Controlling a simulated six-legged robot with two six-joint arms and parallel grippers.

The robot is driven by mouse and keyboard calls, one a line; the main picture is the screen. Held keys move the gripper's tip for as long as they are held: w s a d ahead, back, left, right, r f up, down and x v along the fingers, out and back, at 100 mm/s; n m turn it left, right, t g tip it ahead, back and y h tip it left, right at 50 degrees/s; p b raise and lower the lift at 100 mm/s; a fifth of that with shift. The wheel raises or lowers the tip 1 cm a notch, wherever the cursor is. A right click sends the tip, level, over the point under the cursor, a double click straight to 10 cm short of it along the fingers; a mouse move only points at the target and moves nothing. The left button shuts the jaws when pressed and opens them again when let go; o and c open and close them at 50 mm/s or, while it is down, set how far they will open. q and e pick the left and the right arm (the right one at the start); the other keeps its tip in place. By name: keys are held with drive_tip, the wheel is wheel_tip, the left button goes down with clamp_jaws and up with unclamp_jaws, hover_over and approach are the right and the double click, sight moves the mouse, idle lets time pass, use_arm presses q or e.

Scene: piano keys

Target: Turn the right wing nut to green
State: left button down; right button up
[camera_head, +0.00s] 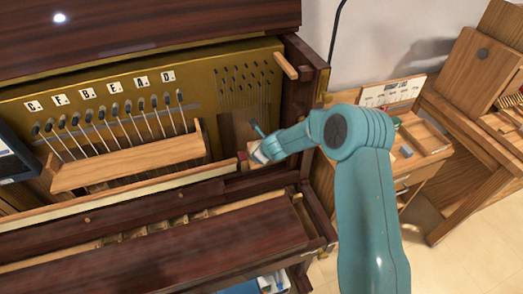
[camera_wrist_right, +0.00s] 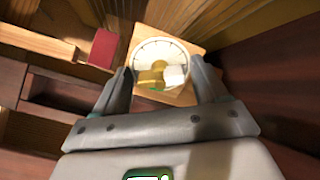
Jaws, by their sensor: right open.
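In the right wrist view, a brass wing nut (camera_wrist_right: 150,76) sits on a round white dial (camera_wrist_right: 158,46) with tick marks around its rim. A small green mark (camera_wrist_right: 157,88) shows at the dial's near edge. A pale piece beside the nut's right side is partly unclear. My right gripper (camera_wrist_right: 160,68) is open, with one finger on each side of the dial and nothing clearly held. In the head view, my right gripper (camera_head: 260,153) reaches into the piano's right end and hides the nut and dial. My left gripper is not in view.
A red block (camera_wrist_right: 104,48) stands left of the dial; it also shows in the head view (camera_head: 242,157). The dial is on a wooden block (camera_wrist_right: 190,94). Dark piano side wall (camera_head: 300,95) lies close on the right.

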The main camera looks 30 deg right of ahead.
drive_tip(key=shift+s+r, duration=0.35)
drive_tip(key=shift+r, duration=0.1)
idle(0.6)
drive_tip(key=c, duration=0.8)
drive_tip(key=shift+f+m+b, duration=0.2)
drive_tip(key=shift+m+b, duration=0.45)
drive_tip(key=shift+m, duration=0.05)
drive_tip(key=shift+m+b, duration=0.3)
drive_tip(key=shift+m, duration=0.3)
drive_tip(key=shift+r+m, duration=0.2)
drive_tip(key=shift+m, duration=0.4)
